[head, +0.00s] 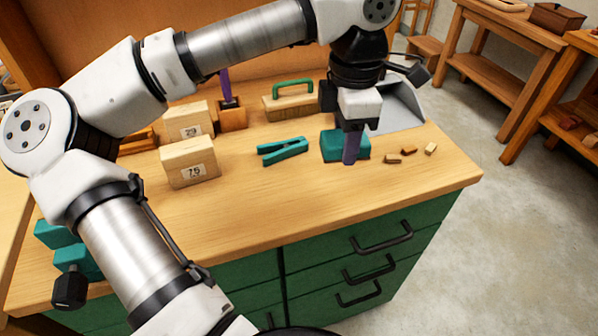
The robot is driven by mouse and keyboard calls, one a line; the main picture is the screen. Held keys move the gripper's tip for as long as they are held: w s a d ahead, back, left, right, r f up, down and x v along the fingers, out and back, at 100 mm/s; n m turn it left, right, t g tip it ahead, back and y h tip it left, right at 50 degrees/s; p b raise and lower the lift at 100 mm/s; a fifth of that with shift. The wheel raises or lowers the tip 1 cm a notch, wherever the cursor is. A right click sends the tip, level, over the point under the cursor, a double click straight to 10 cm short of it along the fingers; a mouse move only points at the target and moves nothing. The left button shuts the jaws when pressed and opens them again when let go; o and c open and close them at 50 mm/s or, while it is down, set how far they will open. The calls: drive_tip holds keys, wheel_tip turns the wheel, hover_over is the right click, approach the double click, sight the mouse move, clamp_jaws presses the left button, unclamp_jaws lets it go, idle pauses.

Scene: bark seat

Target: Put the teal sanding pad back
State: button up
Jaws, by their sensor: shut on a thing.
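The teal sanding pad (332,145) is a block at the right of the worktop in the head view. My gripper (351,145) points down over it and is shut on it. A dark purplish finger crosses the pad's front face and hides part of it; the other finger is hidden. I cannot tell whether the pad touches the worktop. Two pale wooden blocks with number labels stand to the left, a front one (190,163) and a rear one (187,121); I cannot read the labels surely.
A teal clamp-like thing (283,150) lies left of the pad. A green-handled brush (290,104), a grey dustpan (402,112) and a wooden holder (231,117) with a purple-handled tool stand behind. Small brown pieces (408,151) lie right. The worktop's front middle (300,195) is clear.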

sight(295, 195)
drive_tip(key=a+f+b, duration=0.1)
drive_tip(key=a, duration=0.1)
drive_tip(key=a+f+n+b, duration=0.1)
drive_tip(key=a+f, duration=0.1)
drive_tip(key=a, duration=0.1)
drive_tip(key=a+f+n, duration=0.1)
drive_tip(key=a+f, duration=0.1)
drive_tip(key=a, duration=0.1)
drive_tip(key=shift+w+b, duration=0.3)
drive_tip(key=shift+b, duration=0.1)
drive_tip(key=shift+f+b, duration=2.2)
drive_tip(key=shift+f, duration=0.95)
drive_tip(key=shift+f+b, duration=0.3)
drive_tip(key=shift+b, duration=0.15)
drive_tip(key=o, duration=1.4)
drive_tip(key=shift+o, duration=0.2)
wheel_tip(295, 195, up, 7)
drive_tip(key=p, duration=0.4)
drive_tip(key=shift+p, duration=0.35)
